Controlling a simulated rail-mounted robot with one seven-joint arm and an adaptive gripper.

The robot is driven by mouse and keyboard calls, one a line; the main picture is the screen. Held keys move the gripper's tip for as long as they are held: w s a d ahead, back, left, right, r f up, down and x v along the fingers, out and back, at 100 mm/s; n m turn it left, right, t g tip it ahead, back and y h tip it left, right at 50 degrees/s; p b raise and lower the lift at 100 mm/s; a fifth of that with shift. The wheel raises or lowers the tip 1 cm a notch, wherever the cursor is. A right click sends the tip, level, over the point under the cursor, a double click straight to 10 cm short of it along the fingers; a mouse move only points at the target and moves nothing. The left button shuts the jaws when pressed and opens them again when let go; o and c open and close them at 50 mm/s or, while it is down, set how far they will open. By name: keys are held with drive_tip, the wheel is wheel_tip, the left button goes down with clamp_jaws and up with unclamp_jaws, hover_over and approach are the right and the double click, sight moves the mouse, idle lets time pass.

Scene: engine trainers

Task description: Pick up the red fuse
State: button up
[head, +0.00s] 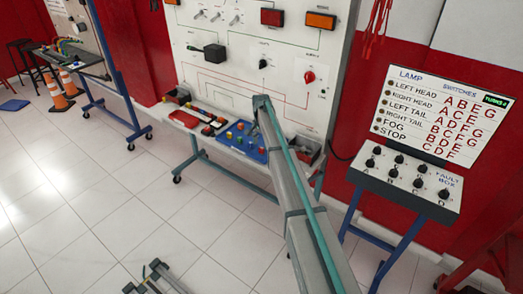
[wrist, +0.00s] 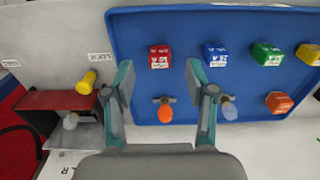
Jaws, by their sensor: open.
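The red fuse (wrist: 159,57) is a small red block with a white label. It sits near the left end of a blue tray (wrist: 240,87), which also shows in the head view (head: 252,154). In the wrist view my gripper (wrist: 159,76) is open, its two fingers on either side of the red fuse's line. The fuse appears just beyond the fingertips and no contact shows. In the head view my arm covers part of the tray, and I cannot single out the red fuse there.
A blue fuse (wrist: 215,55) sits right of the red one, then a green fuse (wrist: 267,54) and a yellow one. An orange-tipped part (wrist: 165,111) lies between my fingers' bases. A yellow piece (wrist: 87,82) and an open red-and-grey bin (wrist: 60,102) are at left.

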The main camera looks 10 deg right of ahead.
sight(261, 148)
drive_tip(key=shift+f+p, duration=0.4)
drive_tip(key=shift+f, duration=1.15)
drive_tip(key=c, duration=0.9)
drive_tip(key=shift+r, duration=0.15)
